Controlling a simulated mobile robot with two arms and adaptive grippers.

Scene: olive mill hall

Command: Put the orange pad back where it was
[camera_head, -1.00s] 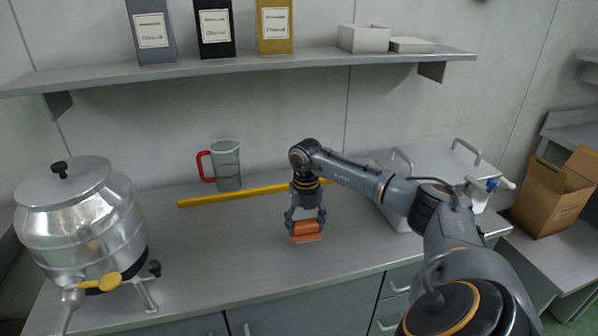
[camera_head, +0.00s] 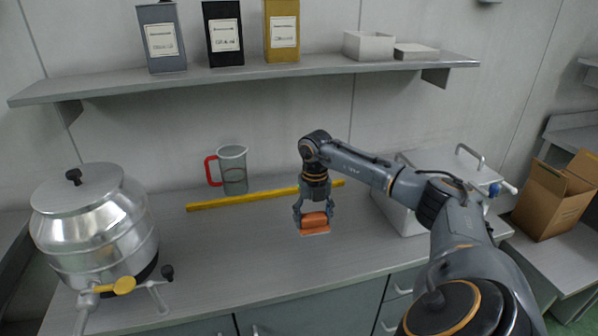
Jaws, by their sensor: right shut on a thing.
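The orange pad (camera_head: 314,221) is a small block near the middle of the grey counter. My right gripper (camera_head: 314,215) comes down over it from above and is shut on it. A thin, paler orange edge shows just below the pad at the counter; I cannot tell whether it is part of the pad or a separate piece. I cannot tell whether the pad touches the counter. My left gripper is not in view.
A yellow bar (camera_head: 250,197) lies behind the gripper, and a clear jug with a red handle (camera_head: 233,170) stands behind the bar. A steel urn (camera_head: 92,225) stands at the left. A grey-white box with handles (camera_head: 408,215) is right of the gripper. The counter's front middle (camera_head: 235,260) is clear.

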